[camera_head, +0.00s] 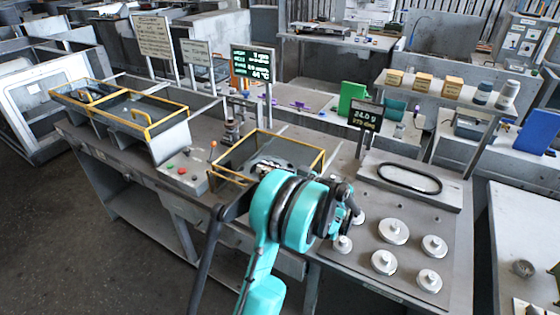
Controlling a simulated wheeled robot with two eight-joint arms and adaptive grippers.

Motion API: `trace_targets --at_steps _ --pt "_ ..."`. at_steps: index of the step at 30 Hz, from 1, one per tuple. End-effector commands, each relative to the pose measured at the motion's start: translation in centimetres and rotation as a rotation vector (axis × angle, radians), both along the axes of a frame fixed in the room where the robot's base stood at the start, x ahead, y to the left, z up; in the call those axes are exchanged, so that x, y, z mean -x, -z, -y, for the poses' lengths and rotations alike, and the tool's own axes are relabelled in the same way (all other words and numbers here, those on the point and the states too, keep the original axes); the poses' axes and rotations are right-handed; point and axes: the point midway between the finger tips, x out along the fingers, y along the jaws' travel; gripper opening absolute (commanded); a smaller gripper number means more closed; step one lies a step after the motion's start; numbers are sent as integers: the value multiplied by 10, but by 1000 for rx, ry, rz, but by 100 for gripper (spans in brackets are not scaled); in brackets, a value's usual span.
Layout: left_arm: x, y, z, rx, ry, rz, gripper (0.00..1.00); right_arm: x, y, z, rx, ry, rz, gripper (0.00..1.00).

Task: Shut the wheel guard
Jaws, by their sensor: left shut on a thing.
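The wheel guard (322,163) is a yellow-edged frame around a dark panel at the middle of the bench. Its left and far edges show, and my arm hides much of its near side. My left gripper (347,208) is dark and sits at the end of my teal arm, close to the guard's near right corner. It is shut, but its contact with the guard is hidden. Some small pale and dark parts (270,166) show inside the frame, just above my arm. My right gripper is not in view.
A plate (408,254) with several round metal weights lies to the right, near my gripper. Behind it stand a small display (367,116) and a dark oval ring (410,177). A control panel with buttons (183,170) is left of the guard. Another yellow-edged box (105,105) stands farther left.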

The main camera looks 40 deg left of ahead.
Motion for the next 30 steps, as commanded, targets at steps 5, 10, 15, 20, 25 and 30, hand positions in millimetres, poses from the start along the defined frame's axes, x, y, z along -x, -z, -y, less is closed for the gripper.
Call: trace_targets --at_steps 5,10,15,20,25,30 --pt "20 0 5 0 0 -1 0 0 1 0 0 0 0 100" --pt "27 0 7 1 -2 -1 0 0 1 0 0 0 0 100" --pt "28 1 7 2 -5 0 0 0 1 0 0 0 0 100" --pt "29 1 7 4 -7 0 16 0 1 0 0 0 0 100" --pt "28 1 7 3 -5 0 32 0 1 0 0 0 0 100" --pt "27 1 7 2 -2 0 32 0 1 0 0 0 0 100"
